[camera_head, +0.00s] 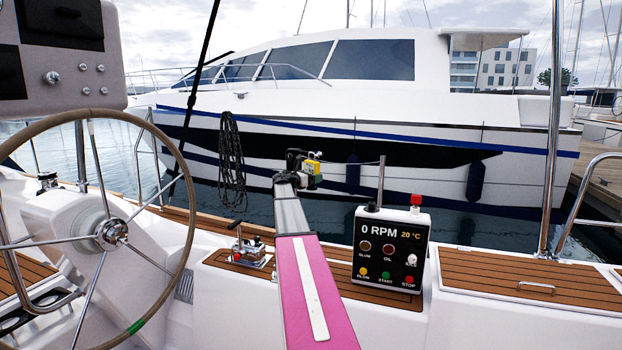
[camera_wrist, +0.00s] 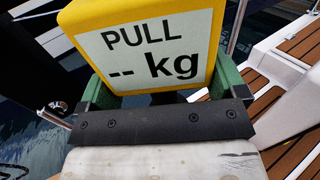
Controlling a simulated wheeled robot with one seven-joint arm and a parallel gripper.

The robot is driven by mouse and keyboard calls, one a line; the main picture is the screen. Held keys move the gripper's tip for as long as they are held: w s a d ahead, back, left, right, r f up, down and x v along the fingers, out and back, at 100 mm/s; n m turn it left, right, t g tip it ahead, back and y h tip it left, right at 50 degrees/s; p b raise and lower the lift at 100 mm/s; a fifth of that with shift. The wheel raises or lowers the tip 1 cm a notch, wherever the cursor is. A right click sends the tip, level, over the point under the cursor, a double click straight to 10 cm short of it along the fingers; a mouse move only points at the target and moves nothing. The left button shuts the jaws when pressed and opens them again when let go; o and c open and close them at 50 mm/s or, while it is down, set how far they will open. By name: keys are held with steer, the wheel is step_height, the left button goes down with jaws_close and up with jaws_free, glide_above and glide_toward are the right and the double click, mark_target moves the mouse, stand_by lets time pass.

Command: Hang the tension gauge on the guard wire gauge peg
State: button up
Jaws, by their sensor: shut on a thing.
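The tension gauge (camera_wrist: 205,15) is a yellow box with a white face reading "PULL -- kg"; it fills the top middle of the wrist view. My gripper (camera_wrist: 160,88) is shut on it, with a green finger at each side. In the head view the gauge (camera_head: 313,167) is a small yellow block at the far end of my arm, partly hidden by my gripper (camera_head: 306,174). A thin guard wire (camera_head: 352,163) runs from behind the gauge to an upright metal post (camera_head: 381,178) at its right. I cannot make out the gauge peg in either view.
A steering wheel (camera_head: 111,235) stands at the left. A coiled black rope (camera_head: 231,165) hangs left of my gripper. A control box (camera_head: 390,254) reading "0 RPM" and a lever unit (camera_head: 250,250) stand on the deck. A white motorboat (camera_head: 420,100) lies beyond the water.

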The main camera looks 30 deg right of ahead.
steer(key=shift+w+d+f, duration=0.15)
steer(key=shift+w+d, duration=0.9)
steer(key=shift+d, duration=0.15)
steer(key=shift+w+d+f, duration=0.15)
steer(key=shift+w+d, duration=1.2)
steer(key=shift+d, duration=0.25)
stand_by(1.7)
steer(key=shift+w+d+f, duration=0.4)
steer(key=shift+d+f, duration=0.1)
steer(key=shift+f, duration=0.05)
stand_by(1.1)
steer(key=shift+f, duration=0.2)
stand_by(0.6)
steer(key=o, duration=1.1)
